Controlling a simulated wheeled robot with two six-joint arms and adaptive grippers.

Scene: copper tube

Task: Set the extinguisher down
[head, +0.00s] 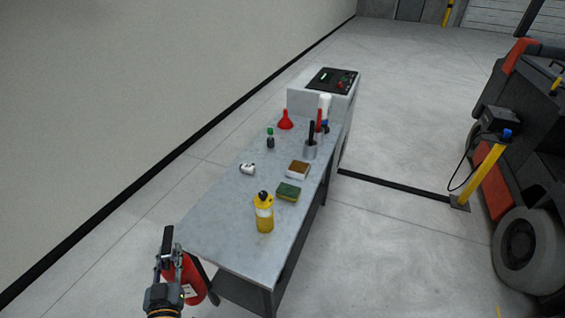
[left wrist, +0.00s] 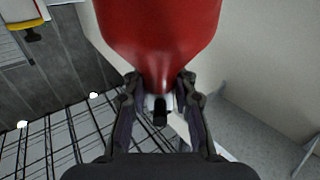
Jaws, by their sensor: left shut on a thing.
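The red extinguisher (head: 192,284) is beside the near left end of the workbench, at the bottom of the head view. My left gripper (head: 170,264) is shut on it near its top. In the left wrist view the extinguisher's red body (left wrist: 160,30) fills the top middle, and its narrow neck end lies between the two fingers of my left gripper (left wrist: 160,98). The extinguisher's lower end is hidden, and I cannot tell whether it touches the floor. My right gripper is not in view.
The workbench (head: 222,213) holds a yellow bottle (head: 265,217), a sponge (head: 288,192), a brush (head: 298,169), a red funnel (head: 286,120) and other small items. A control cabinet (head: 345,84) stands at its far end. A vehicle (head: 530,150) is on the right.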

